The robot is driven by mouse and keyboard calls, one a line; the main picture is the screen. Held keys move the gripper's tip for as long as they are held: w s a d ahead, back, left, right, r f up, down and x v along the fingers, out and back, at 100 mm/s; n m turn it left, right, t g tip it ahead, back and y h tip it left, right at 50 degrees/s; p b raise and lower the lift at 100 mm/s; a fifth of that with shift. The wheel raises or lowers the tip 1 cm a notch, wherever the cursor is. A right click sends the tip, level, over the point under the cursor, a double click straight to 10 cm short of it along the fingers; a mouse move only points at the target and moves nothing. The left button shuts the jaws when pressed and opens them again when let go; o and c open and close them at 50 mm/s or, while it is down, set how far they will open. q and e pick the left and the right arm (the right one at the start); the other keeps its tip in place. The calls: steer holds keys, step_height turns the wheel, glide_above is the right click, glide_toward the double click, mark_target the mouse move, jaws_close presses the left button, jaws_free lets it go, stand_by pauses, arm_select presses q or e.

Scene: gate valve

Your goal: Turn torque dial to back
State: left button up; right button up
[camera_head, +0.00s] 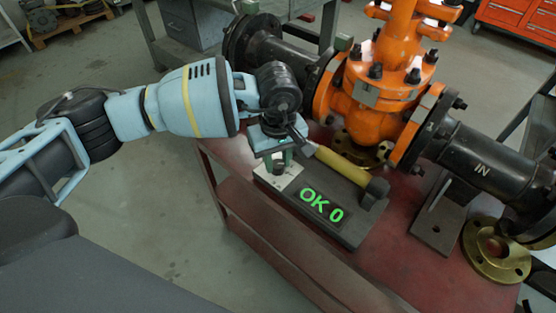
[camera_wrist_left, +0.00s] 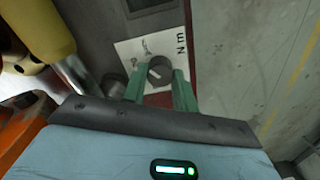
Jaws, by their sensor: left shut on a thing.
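The torque dial (camera_wrist_left: 160,71) is a small dark round knob with a light pointer line. It sits on a white marked plate (camera_wrist_left: 140,47), which also shows in the head view (camera_head: 291,186) on a grey tester box (camera_head: 352,232). In the head view my left gripper (camera_head: 278,161) reaches down over the plate and hides most of the dial. My right gripper is not in view.
A tool with a yellow handle (camera_head: 342,163) lies along the box, close to my left gripper. An orange gate valve (camera_head: 378,95) with dark flanged pipes (camera_head: 480,160) stands behind. A brass flange (camera_head: 490,262) lies at the right on the red table (camera_head: 425,275).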

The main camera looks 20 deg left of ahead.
mark_target(277, 163)
arm_select(q)
steer(key=shift+m+b, duration=0.45)
steer(key=shift+m, duration=1.35)
steer(key=shift+b, duration=0.3)
steer(key=o, duration=1)
steer(key=shift+r, duration=0.1)
step_height(277, 163, up, 8)
steer(key=shift+f+p, duration=0.15)
steer(key=shift+p, duration=0.2)
